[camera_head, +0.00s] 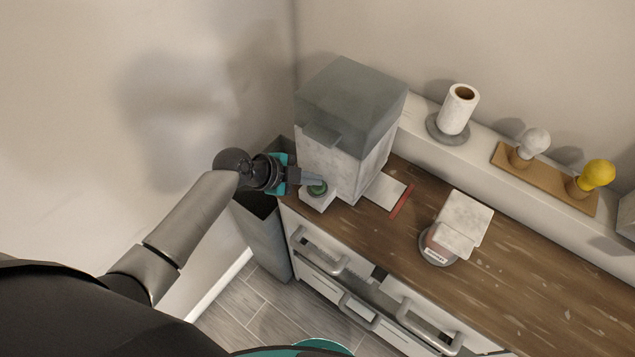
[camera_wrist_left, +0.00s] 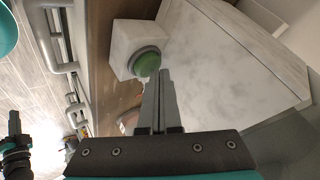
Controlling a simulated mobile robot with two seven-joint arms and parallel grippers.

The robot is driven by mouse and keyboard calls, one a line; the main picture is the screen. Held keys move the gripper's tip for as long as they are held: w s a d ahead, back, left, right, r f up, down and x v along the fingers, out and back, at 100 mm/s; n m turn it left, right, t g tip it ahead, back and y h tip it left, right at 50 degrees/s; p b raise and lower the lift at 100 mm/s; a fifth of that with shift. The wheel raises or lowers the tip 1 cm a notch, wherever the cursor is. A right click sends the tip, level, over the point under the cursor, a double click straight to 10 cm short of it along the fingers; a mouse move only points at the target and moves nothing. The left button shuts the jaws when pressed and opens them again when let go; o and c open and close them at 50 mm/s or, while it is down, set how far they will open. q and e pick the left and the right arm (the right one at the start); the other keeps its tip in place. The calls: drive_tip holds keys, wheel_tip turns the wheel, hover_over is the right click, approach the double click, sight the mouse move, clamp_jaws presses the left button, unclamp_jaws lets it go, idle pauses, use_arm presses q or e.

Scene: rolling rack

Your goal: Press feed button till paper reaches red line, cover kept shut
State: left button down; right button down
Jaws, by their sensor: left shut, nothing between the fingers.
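The paper dispenser (camera_head: 340,160) is a white marbled box on the wooden counter, with its grey cover (camera_head: 350,95) shut on top. A green feed button (camera_head: 317,188) sits on a small white block at its front; it also shows in the left wrist view (camera_wrist_left: 147,64). My left gripper (camera_head: 318,180) is shut and empty, its fingertips at the button, apparently touching it; how far it is pressed I cannot tell. White paper (camera_head: 384,192) lies out from the dispenser's right side, its end at or very near the red line (camera_head: 401,202). My right gripper seems to show small and dark in the left wrist view (camera_wrist_left: 15,135).
A paper roll on a stand (camera_head: 459,108) and a wooden board (camera_head: 540,178) with a white and a yellow bulb stand on the back ledge. A white block on a round base (camera_head: 460,225) is on the counter. Drawers with handles (camera_head: 330,265) and a grey bin (camera_head: 262,240) are below.

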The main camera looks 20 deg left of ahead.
sight(312, 187)
use_arm(q)
drive_tip(key=shift+r+p, duration=0.65)
drive_tip(key=shift+r, duration=0.1)
drive_tip(key=shift+r, duration=0.1)
wheel_tip(312, 187, up, 5)
drive_tip(key=p, duration=0.4)
idle(1.6)
